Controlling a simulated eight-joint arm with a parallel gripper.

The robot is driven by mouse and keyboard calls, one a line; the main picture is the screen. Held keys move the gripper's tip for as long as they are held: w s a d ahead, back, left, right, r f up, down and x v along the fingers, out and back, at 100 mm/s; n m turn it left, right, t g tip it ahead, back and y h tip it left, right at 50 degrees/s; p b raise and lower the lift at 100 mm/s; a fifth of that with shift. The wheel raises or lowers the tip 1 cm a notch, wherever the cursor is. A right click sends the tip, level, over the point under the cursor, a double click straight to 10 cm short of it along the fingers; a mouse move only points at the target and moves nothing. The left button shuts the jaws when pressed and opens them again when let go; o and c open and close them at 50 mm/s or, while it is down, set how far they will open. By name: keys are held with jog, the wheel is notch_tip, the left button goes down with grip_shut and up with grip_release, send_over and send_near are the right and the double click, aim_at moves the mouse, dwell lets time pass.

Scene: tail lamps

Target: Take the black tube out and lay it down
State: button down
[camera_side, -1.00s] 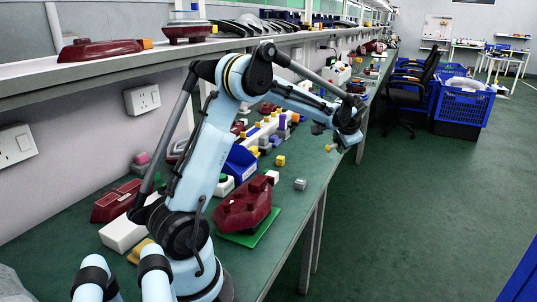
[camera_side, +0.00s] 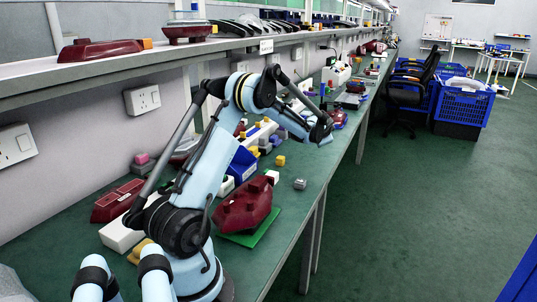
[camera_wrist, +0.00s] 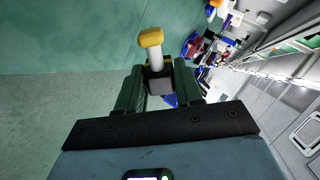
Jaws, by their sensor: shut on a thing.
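In the wrist view, my gripper (camera_wrist: 159,68) has its two dark green fingers shut on a piece with a dark grey-black, block-like body (camera_wrist: 159,84). A white stem with a rounded yellow cap (camera_wrist: 151,38) stands out beyond the fingertips. The black tube of the task cannot be told apart from this dark body. In the side view, the end of my arm is over the far part of the green bench (camera_side: 306,190). The fingers and the held piece cannot be made out there.
A dark red tail lamp (camera_side: 244,206) lies on a green board (camera_side: 256,234) near the bench edge. A blue bin (camera_side: 243,162), a yellow block (camera_side: 281,160) and a grey block (camera_side: 300,184) are on the bench. A shelf (camera_side: 100,79) runs along the wall. Bare bench lies near the right edge.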

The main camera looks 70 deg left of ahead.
jog(key=shift+f, duration=3.55)
jog(key=c, duration=0.7)
grip_release()
jog(key=shift+o, duration=0.2)
jog(key=shift+d+r, duration=0.1)
jog(key=v, duration=1.2)
